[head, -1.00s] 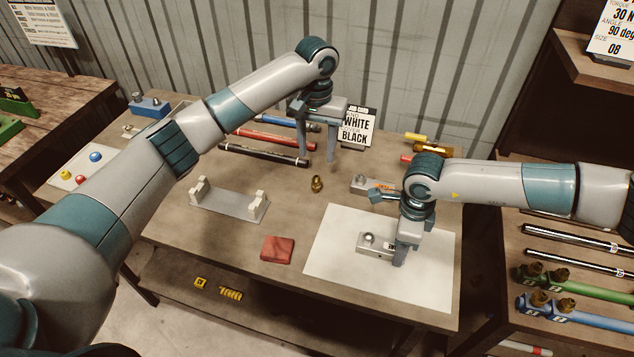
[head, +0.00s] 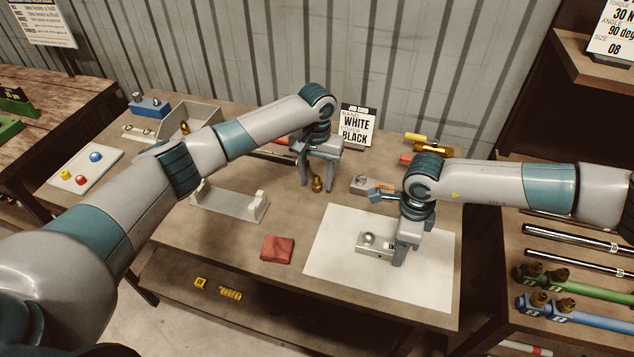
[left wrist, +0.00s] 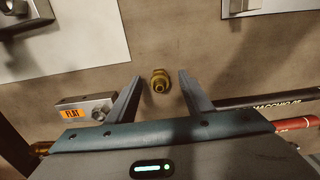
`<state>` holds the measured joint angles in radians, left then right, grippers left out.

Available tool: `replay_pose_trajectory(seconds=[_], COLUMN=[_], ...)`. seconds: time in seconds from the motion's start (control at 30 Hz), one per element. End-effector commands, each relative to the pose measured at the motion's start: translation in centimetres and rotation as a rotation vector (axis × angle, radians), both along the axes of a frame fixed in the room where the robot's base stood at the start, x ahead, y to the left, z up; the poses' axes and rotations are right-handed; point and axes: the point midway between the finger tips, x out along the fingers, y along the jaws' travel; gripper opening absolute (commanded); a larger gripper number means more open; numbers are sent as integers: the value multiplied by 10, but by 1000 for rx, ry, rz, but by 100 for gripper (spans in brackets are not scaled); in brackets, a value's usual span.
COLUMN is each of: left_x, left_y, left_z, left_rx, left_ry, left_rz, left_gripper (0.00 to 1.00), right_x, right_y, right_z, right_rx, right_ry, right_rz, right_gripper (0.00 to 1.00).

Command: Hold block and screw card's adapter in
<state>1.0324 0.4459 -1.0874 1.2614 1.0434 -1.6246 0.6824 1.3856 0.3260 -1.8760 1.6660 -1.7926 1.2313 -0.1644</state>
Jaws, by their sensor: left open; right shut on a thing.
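The job card (head: 358,126) stands upright at the back of the table; "WHITE" and "BLACK" are legible on it. A brass adapter (head: 317,184) stands on the table below my left gripper (head: 318,178). In the left wrist view the adapter (left wrist: 159,81) lies between and just beyond the open, empty fingers (left wrist: 158,88), without visible contact. My right gripper (head: 402,248) is shut on a metal block (head: 372,246) with a round knob or port on top, resting on the white sheet (head: 335,265). The fingers hide the block's right end.
A second block (head: 372,184), labelled "FLAT" in the left wrist view (left wrist: 86,108), lies behind the sheet. A grey cradle (head: 230,204), a red cloth (head: 277,249) and a grey bin (head: 200,118) are to the left. Hoses lie partly hidden behind my left arm.

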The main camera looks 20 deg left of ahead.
Motion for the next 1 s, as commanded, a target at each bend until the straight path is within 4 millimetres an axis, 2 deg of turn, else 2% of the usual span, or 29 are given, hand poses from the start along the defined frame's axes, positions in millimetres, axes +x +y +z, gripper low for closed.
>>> replay_pose_trajectory(seconds=[0.2, 0.5, 0.53, 0.7, 0.73, 1.0], left_x=[0, 0, 0, 0, 0, 0], left_y=[0, 0, 0, 0, 0, -1], left_z=[-10, -10, -10, -10, -10, -5], left_rx=[0, -1, -1, -1, -1, -1], left_ry=[0, -1, -1, -1, -1, -2], left_rz=[0, 0, 0, 0, 0, -1], left_gripper=[47, 47, 44, 4, 0, 0], right_x=[0, 0, 0, 0, 0, 0], right_y=[0, 0, 0, 0, 0, 0], right_z=[0, 0, 0, 0, 0, 0], right_rx=[1, 1, 1, 1, 1, 1], right_ry=[0, 0, 0, 0, 0, 0], right_rz=[0, 0, 0, 0, 0, 0], right_gripper=[0, 0, 0, 0, 0, 0])
